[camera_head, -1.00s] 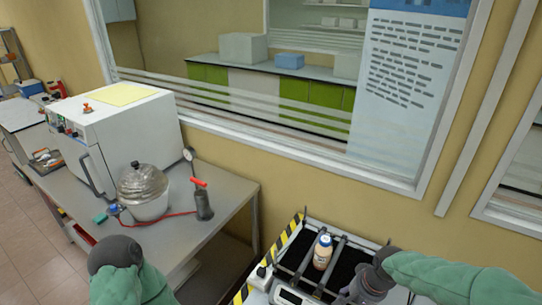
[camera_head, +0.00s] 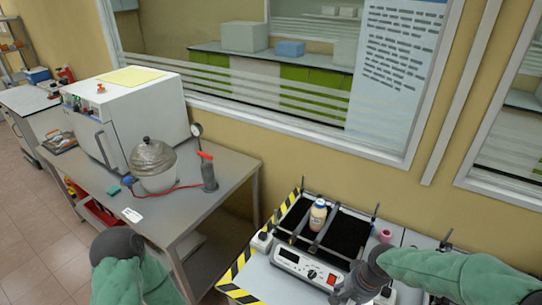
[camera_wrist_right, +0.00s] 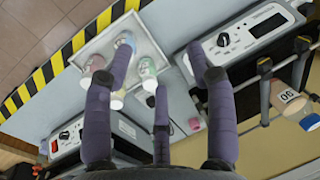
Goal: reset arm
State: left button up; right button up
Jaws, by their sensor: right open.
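My right arm comes in from the right in the head view. Its gripper (camera_head: 345,293) points down in front of the shaker's control panel. In the wrist view the right gripper (camera_wrist_right: 160,65) has its fingers spread wide, with nothing between them. My left arm shows at the lower left of the head view, ending in a dark rounded joint; its gripper fingers are not seen. A capped bottle (camera_head: 318,215) stands upright between the bars of the shaker (camera_head: 299,262), apart from the right gripper. The bottle also shows at the wrist view's right edge (camera_wrist_right: 288,100).
A steel table (camera_head: 222,178) at left holds a white oven (camera_head: 148,117), a silver domed vessel (camera_head: 153,165) and a red-handled pump (camera_head: 208,172). In the wrist view a tray (camera_wrist_right: 158,58) with several bottles lies below the fingers. Yellow-black tape (camera_head: 232,270) edges the shaker bench.

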jog(key=s+a+f+n+b, duration=0.1)
jog(key=s+a+f, duration=0.3)
jog(key=f, duration=0.6)
jog(key=s+a+f+n+y+b, duration=0.1)
jog(key=s+a+f+b, duration=0.3)
jog(key=f, duration=0.6)
jog(key=s+a+f+n+b, duration=0.1)
jog(key=s+a+f+b, duration=0.2)
jog(key=f, duration=0.8)
jog(key=shift+s+a+g+y, duration=0.3)
jog(key=shift+s+a+y, duration=0.1)
jog(key=shift+s, duration=0.45)
jog(key=shift+c, duration=0.5)
